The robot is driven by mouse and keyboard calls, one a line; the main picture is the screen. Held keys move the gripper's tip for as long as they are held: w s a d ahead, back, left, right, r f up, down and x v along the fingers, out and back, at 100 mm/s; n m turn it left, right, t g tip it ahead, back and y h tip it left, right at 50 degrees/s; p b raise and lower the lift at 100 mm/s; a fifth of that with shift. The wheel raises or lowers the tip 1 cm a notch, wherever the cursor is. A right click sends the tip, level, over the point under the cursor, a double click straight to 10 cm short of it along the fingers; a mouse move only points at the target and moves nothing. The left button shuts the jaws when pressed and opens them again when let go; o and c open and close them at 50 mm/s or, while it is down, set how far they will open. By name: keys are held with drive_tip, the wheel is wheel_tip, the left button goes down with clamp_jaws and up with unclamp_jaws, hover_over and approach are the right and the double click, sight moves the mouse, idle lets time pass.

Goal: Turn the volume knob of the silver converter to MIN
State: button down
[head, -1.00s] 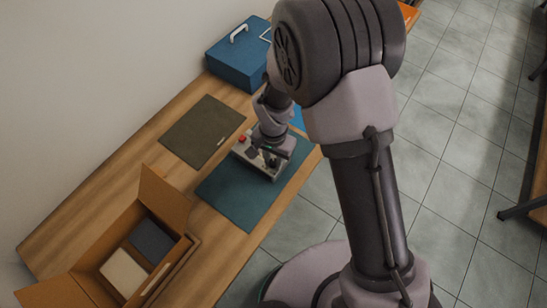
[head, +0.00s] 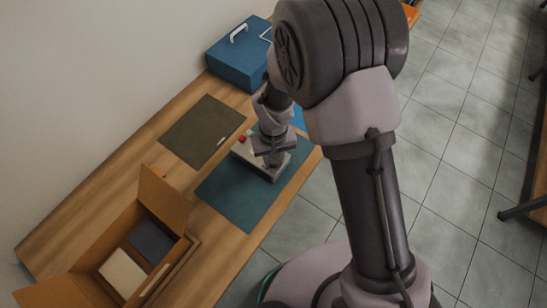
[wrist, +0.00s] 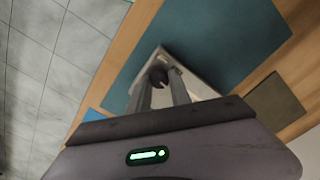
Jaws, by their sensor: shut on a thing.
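The silver converter (head: 263,171) is a small box lying on the teal mat (head: 233,203), with a red button (head: 242,139) at its left end. The box also shows in the wrist view (wrist: 195,78). My gripper (head: 272,156) stands over the converter, pointing down. In the wrist view its two fingers (wrist: 163,88) are shut on a dark round knob (wrist: 158,75) on the box. The knob's marking and its setting cannot be read. In the head view the gripper hides the knob.
A dark olive mat (head: 203,131) lies left of the teal mat. A blue case (head: 238,65) with a white handle stands at the back. An open cardboard box (head: 165,200) sits at the front left. Bare wood (head: 95,205) shows left of the mats.

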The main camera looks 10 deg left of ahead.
drive_tip(key=n, duration=0.4)
drive_tip(key=shift+n, duration=0.3)
drive_tip(key=shift+n+p, duration=0.35)
drive_tip(key=shift+n, duration=1.55)
drive_tip(key=c, duration=1.2)
unclamp_jaws()
drive_tip(key=shift+o, duration=0.2)
wheel_tip(320, 180, up, 17)
drive_tip(key=p, duration=0.4)
drive_tip(key=shift+r+p, duration=0.2)
drive_tip(key=shift+p, duration=0.15)
